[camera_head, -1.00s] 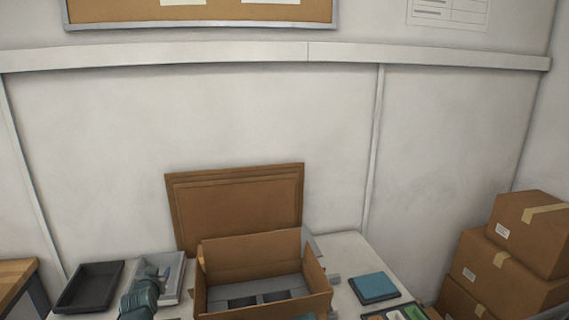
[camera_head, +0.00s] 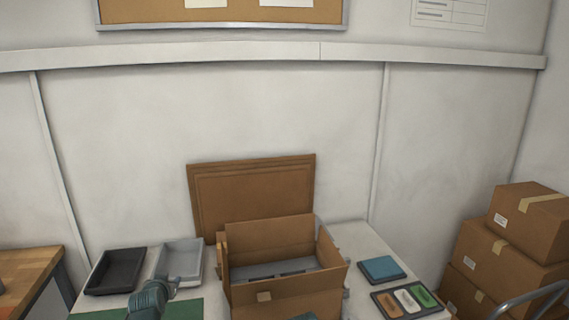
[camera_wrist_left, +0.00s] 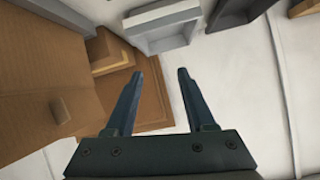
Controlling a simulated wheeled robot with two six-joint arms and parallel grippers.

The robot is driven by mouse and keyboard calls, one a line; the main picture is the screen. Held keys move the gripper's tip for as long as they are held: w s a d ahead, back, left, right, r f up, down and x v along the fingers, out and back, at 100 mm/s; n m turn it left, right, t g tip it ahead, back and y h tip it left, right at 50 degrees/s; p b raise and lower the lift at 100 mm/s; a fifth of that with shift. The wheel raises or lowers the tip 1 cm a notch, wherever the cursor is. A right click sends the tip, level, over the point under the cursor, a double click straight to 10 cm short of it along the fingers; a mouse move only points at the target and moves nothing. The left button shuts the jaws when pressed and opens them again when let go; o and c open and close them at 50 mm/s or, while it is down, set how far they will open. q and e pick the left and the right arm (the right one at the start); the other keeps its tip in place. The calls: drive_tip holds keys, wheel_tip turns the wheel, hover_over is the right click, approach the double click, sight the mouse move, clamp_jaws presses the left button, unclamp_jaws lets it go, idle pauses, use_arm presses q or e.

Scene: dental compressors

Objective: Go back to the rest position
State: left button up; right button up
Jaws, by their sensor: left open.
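My left gripper (camera_head: 178,284) is at the left of the table in the head view, in front of the grey tray and left of the open cardboard box (camera_head: 285,299). In the left wrist view its two fingers (camera_wrist_left: 160,74) are apart with nothing between them. The box side (camera_wrist_left: 60,80) fills the left of that view, and the grey tray (camera_wrist_left: 165,32) is beyond the fingertips.
A black tray (camera_head: 116,271) lies left of the grey tray (camera_head: 180,259). A brown panel (camera_head: 253,190) leans behind the box. A blue block (camera_head: 382,268) and a dark tray with coloured pieces (camera_head: 410,301) are on the right. Cartons (camera_head: 500,255) are stacked beyond the table.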

use_arm(q)
drive_tip(key=s+d+f+g+h, duration=0.1)
drive_tip(key=s+d+f+g, duration=0.5)
drive_tip(key=s+d, duration=0.35)
drive_tip(key=s+d+f+g+h, duration=0.2)
drive_tip(key=s+d+f+g, duration=0.3)
drive_tip(key=s+d, duration=0.5)
drive_tip(key=s+d+m+g+y, duration=0.1)
drive_tip(key=s+d+m, duration=0.3)
drive_tip(key=d, duration=0.5)
drive_tip(key=shift+s+f, duration=0.25)
drive_tip(key=shift+s, duration=0.7)
